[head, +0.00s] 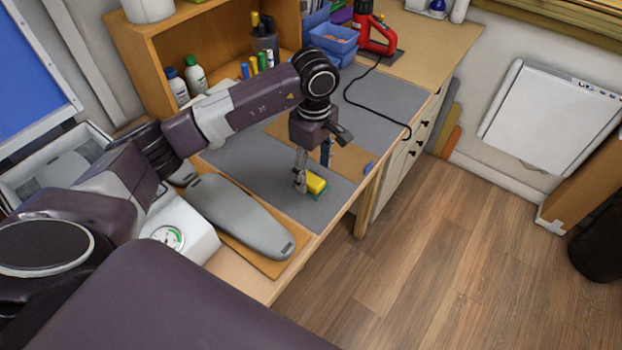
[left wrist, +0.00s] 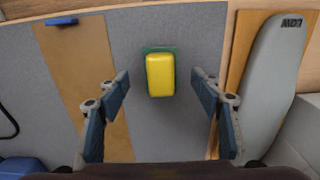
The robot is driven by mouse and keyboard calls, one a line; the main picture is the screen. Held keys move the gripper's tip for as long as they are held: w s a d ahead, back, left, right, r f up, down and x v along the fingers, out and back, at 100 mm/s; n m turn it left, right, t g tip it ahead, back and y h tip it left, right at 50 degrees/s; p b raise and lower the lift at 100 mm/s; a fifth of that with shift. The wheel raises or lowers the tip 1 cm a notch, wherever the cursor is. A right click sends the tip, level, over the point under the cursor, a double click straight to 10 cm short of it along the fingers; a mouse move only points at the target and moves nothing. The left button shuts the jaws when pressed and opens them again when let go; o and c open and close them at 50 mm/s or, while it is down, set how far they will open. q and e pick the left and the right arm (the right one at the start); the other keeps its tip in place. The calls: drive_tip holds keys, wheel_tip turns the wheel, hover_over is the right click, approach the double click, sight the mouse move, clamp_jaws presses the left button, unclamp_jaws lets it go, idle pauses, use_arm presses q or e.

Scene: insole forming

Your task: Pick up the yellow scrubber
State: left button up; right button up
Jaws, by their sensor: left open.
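The yellow scrubber (head: 316,184) has a green underside and lies on the grey mat (head: 256,176) near the table's front edge. In the left wrist view the scrubber (left wrist: 160,75) sits ahead of the fingertips, near the middle between them. My left gripper (head: 313,175) points down over the mat, beside and above the scrubber in the head view. In the left wrist view my left gripper (left wrist: 160,88) is open and empty, with a finger on each side and clear gaps to the scrubber. My right gripper is not in view.
A grey insole form (head: 238,214) lies on a brown board to the left of the scrubber. A small blue block (head: 369,167) lies to the right. A black cable (head: 350,88) runs behind. Bottles and a wooden shelf (head: 198,40) stand at the back.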

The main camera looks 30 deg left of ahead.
use_arm(q)
drive_tip(key=f, duration=0.1)
drive_tip(key=f+p, duration=0.1)
drive_tip(key=f, duration=0.1)
drive_tip(key=shift+a+f, duration=0.2)
drive_tip(key=shift+a, duration=0.2)
drive_tip(key=shift+d+f, duration=0.1)
drive_tip(key=shift+f, duration=0.05)
drive_tip(key=c, duration=1.2)
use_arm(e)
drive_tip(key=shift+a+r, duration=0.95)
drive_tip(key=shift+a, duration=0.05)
use_arm(q)
drive_tip(key=shift+c, duration=0.2)
drive_tip(key=shift+w+r, duration=0.1)
drive_tip(key=shift+r, duration=0.6)
wheel_tip(320, 180, up, 9)
drive_tip(key=b, duration=0.3)
wheel_tip(320, 180, up, 10)
hover_over(311, 179)
drive_tip(key=shift+f, duration=0.2)
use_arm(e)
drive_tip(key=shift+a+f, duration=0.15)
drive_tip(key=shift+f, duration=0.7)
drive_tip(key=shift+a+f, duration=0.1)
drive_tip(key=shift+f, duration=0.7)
